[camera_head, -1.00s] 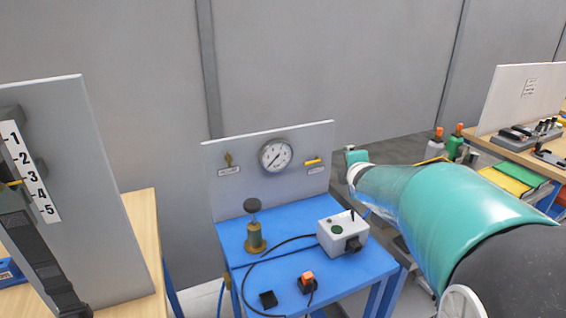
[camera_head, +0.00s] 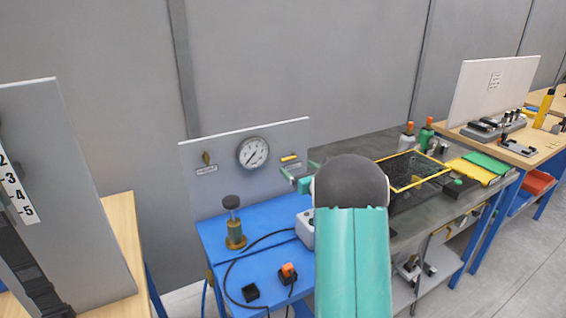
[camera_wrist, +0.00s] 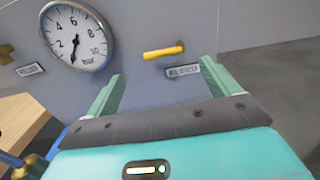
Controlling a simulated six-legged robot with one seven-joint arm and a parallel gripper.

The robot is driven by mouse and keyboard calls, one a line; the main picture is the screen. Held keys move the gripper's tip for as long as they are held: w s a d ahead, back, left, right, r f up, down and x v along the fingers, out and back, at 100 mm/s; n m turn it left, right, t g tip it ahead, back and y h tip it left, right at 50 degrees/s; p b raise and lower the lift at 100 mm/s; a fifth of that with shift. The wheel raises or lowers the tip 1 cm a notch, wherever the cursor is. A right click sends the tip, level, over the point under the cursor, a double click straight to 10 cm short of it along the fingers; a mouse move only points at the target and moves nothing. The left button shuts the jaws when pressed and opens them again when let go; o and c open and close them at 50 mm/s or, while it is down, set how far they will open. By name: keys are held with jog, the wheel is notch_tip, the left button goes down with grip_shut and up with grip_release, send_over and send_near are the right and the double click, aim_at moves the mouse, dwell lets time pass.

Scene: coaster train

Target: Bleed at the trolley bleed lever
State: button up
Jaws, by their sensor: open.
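The bleed lever (camera_wrist: 164,51) is a yellow bar lying nearly level on the grey panel (camera_head: 222,178). Its BLEED label (camera_wrist: 183,71) is just below it. In the head view the lever (camera_head: 290,157) shows small, near the panel's right edge. My gripper (camera_wrist: 158,80) is open and empty, its two green fingers pointing at the panel with the lever between and beyond their tips, apart from it. In the head view my gripper (camera_head: 297,177) is partly hidden by my arm. A round gauge (camera_head: 252,153) is left of the lever, its needle pointing down.
A blue trolley (camera_head: 262,222) carries a brass cylinder with a black knob (camera_head: 235,222), an orange-topped switch (camera_head: 288,273) and a grey box (camera_head: 304,229) half behind my arm. A yellow valve handle (camera_wrist: 6,54) is left of the gauge. Benches stand at both sides.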

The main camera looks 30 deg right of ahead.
aim_at(287, 158)
jog(key=w, duration=0.6)
jog(key=shift+w+d, duration=0.2)
jog(key=shift+d, duration=0.2)
jog(key=shift+r, duration=0.1)
jog(key=c, duration=1)
